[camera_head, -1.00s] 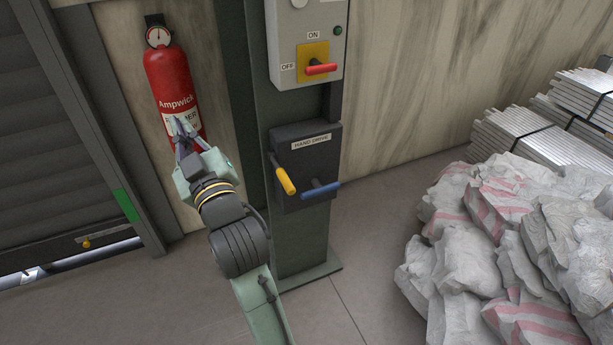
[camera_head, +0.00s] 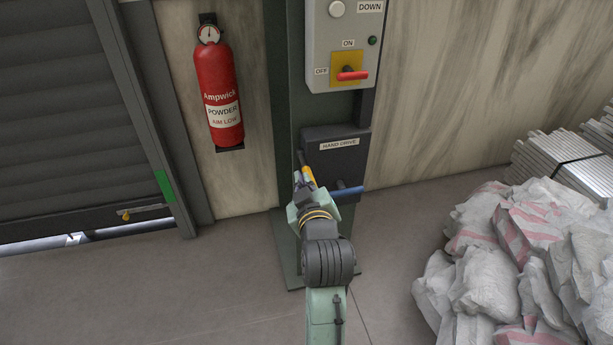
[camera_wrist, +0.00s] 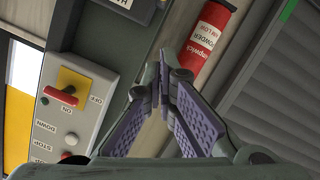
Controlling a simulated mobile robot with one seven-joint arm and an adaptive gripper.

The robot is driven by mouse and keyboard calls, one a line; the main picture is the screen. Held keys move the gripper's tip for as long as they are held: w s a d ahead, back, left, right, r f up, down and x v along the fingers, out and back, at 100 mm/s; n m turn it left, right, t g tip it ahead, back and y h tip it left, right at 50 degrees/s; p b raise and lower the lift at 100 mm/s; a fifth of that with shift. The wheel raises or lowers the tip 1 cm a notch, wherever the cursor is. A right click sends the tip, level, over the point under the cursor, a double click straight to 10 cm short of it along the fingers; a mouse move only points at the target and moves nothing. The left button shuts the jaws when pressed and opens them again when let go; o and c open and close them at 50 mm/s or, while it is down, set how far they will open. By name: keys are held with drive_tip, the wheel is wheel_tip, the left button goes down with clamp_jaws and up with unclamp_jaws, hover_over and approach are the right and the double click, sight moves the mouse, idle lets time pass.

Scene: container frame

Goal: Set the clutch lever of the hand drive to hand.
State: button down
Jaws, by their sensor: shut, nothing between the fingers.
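The dark hand drive box (camera_head: 340,158) is mounted low on the green post, with a white label. A yellow lever (camera_head: 308,175) at its lower left is partly hidden by my gripper. A blue lever (camera_head: 348,192) sticks out at its lower right, also partly hidden. No marking shows which is the clutch lever or its positions. My gripper (camera_head: 299,172) is in front of the box's left edge, close to the yellow lever; contact cannot be told. In the wrist view my gripper (camera_wrist: 160,82) is shut and empty, its fingertips together.
A grey control box (camera_head: 342,45) with a red switch handle (camera_head: 353,75) sits above the hand drive. A red fire extinguisher (camera_head: 218,95) hangs left on the wall. A shutter (camera_head: 60,130) is at far left. White sacks (camera_head: 510,250) lie right. The floor between is clear.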

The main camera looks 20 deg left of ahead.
sight(306, 170)
drive_tip(key=w+a+f+b, duration=0.2)
drive_tip(key=w+f, duration=0.3)
drive_tip(key=w, duration=0.4)
drive_tip(key=shift+w+a+f+b, duration=0.25)
drive_tip(key=shift+a+f+b, duration=0.15)
drive_tip(key=shift+a, duration=0.1)
drive_tip(key=shift+f, duration=0.1)
drive_tip(key=shift+s+f+t+b, duration=0.15)
drive_tip(key=shift+f+t+b, duration=0.15)
drive_tip(key=shift+b, duration=0.8)
